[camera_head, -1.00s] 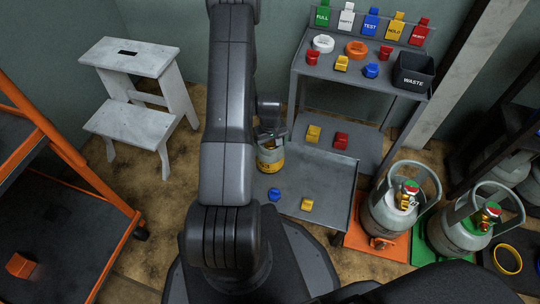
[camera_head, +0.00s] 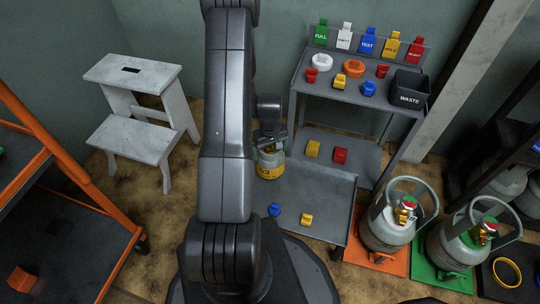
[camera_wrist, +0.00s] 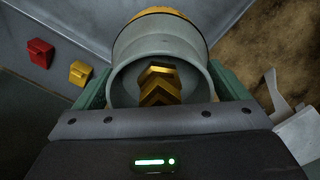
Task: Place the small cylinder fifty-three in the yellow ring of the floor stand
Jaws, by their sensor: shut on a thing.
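My gripper (camera_head: 270,137) is shut on the small cylinder (camera_head: 270,163), a grey bottle with a yellow band; part of its number shows, ending in 3. In the wrist view, my gripper's green fingers (camera_wrist: 165,90) flank the cylinder's grey collar (camera_wrist: 160,48), with a brass valve inside. My arm hides part of the cylinder in the head view. It hangs over the left part of the trolley's lower shelf; whether it touches cannot be told. The yellow ring (camera_head: 507,271) lies on the dark floor stand (camera_head: 490,286) at the far lower right, empty and well away from my gripper.
Grey cylinders stand on an orange base (camera_head: 357,247) and a green base (camera_head: 424,264), between the trolley (camera_head: 320,205) and the ring. Small coloured blocks lie on the trolley. A dark shelf (camera_head: 510,135) stands right, a white step stool (camera_head: 130,138) and an orange rack (camera_head: 95,200) left.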

